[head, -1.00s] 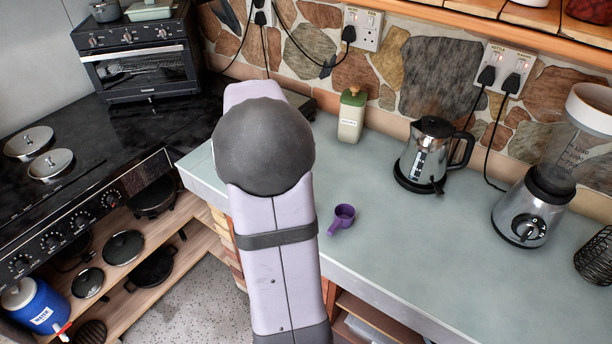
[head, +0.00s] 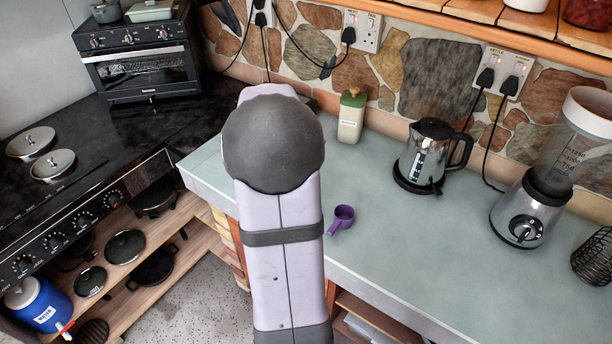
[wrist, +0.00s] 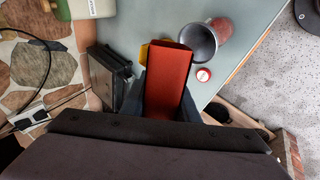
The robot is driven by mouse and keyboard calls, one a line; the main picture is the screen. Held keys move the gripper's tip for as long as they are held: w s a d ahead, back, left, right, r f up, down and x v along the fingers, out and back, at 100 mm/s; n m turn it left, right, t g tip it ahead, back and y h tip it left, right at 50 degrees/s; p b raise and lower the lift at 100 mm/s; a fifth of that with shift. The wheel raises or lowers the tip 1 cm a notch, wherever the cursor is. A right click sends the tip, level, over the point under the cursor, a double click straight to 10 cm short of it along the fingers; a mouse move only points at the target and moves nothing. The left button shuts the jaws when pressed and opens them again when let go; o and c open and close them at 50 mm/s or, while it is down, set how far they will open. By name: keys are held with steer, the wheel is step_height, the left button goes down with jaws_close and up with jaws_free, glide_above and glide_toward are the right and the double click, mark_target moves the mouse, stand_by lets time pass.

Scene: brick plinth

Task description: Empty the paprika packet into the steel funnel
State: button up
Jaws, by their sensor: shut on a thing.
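My gripper (wrist: 166,98) is shut on the red paprika packet (wrist: 170,70), with a dark finger on either side of it in the wrist view. The steel funnel (wrist: 199,41) is just beyond the packet's upper right, its dark round mouth facing the camera. A red body (wrist: 222,29) shows beside the funnel; I cannot tell if it is a jar under it. The packet's far end is close to the funnel, but whether they touch is unclear. No powder is seen falling. In the head view my arm hides the gripper, packet and funnel.
A small red-and-white round item (wrist: 203,75) lies near the funnel, close to the counter edge. A yellow item (wrist: 143,53) shows behind the packet. A purple scoop (head: 342,218), kettle (head: 428,155), blender (head: 525,218) and green-lidded canister (head: 351,116) stand on the counter.

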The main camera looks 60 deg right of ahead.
steer(key=shift+s+f+t+p, duration=0.1)
steer(key=shift+t+p, duration=0.4)
steer(key=shift+p, duration=1.35)
steer(key=p, duration=0.4)
steer(key=shift+d, duration=0.1)
steer(key=shift+r+m+t+p, duration=0.25)
steer(key=shift+m+t+p, duration=0.05)
steer(key=shift+p, duration=1.3)
steer(key=shift+f, duration=0.1)
steer(key=shift+s+r+t+b, duration=0.1)
steer(key=shift+r+t+b, duration=0.15)
steer(key=shift+t+b, duration=0.25)
steer(key=shift+s+f+m+t+y+p, duration=0.15)
steer(key=shift+f+m+t+y+p, duration=0.15)
steer(key=shift+p, duration=0.2)
steer(key=shift+s+t, duration=0.1)
steer(key=shift+t, duration=0.4)
stand_by(1.1)
